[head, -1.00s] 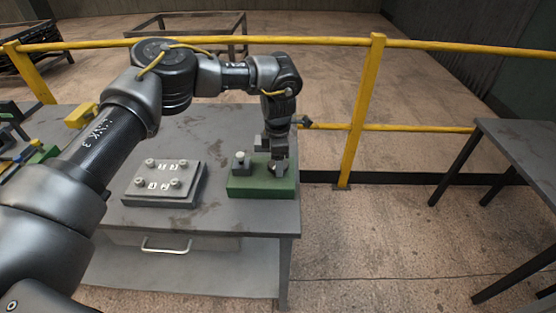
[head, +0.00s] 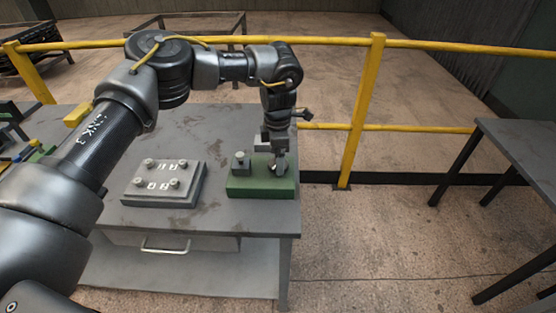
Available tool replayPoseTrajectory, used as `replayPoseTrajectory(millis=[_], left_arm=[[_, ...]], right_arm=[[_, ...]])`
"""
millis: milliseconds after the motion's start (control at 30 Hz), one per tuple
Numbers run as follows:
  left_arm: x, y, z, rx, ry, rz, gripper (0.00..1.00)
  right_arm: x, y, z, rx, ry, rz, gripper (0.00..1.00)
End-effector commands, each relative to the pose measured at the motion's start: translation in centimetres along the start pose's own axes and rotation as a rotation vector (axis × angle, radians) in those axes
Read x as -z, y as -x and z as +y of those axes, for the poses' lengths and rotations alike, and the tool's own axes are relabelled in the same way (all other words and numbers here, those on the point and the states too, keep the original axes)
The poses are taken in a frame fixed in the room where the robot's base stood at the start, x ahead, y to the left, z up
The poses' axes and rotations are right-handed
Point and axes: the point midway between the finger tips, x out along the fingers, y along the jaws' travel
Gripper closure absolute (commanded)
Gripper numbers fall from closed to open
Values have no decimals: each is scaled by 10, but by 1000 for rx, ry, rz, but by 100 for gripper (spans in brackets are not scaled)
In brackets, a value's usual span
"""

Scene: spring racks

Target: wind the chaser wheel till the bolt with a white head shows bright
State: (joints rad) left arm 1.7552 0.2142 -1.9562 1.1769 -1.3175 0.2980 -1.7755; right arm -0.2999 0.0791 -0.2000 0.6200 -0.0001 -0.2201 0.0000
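A green block (head: 262,188) sits at the table's right end. A small dark post with a rounded grey head (head: 240,157) stands on its left part. My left gripper (head: 276,167) points down over the block's right part, its fingers low at the block's top. They cover whatever is there, so I cannot make out the wheel or whether they are shut on it. A grey plate (head: 164,184) lies left of the block, with several round-headed bolts (head: 150,163) and white marks too small to read surely. No head looks clearly bright white. My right gripper is out of view.
The grey table (head: 225,211) has free room behind the plate. A yellow block (head: 78,114) and green and dark parts lie at its left. A yellow railing (head: 362,110) runs behind, and another table (head: 520,140) stands at the right.

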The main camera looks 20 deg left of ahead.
Motion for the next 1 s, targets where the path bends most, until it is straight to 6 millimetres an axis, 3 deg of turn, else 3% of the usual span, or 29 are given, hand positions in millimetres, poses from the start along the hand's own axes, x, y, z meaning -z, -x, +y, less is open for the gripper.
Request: replayPoseTrajectory(millis=[300, 500, 867, 1000], left_arm=[[-1, 62, 0, -4, 0, -2, 20], [0, 84, 0, -2, 0, -1, 20], [0, 89, 0, -1, 0, 0, 20], [-10, 73, -5, 20, 6, -21, 20]], right_arm=[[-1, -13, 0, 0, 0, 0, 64], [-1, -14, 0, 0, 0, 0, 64], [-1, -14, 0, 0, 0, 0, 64], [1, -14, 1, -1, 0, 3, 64]])
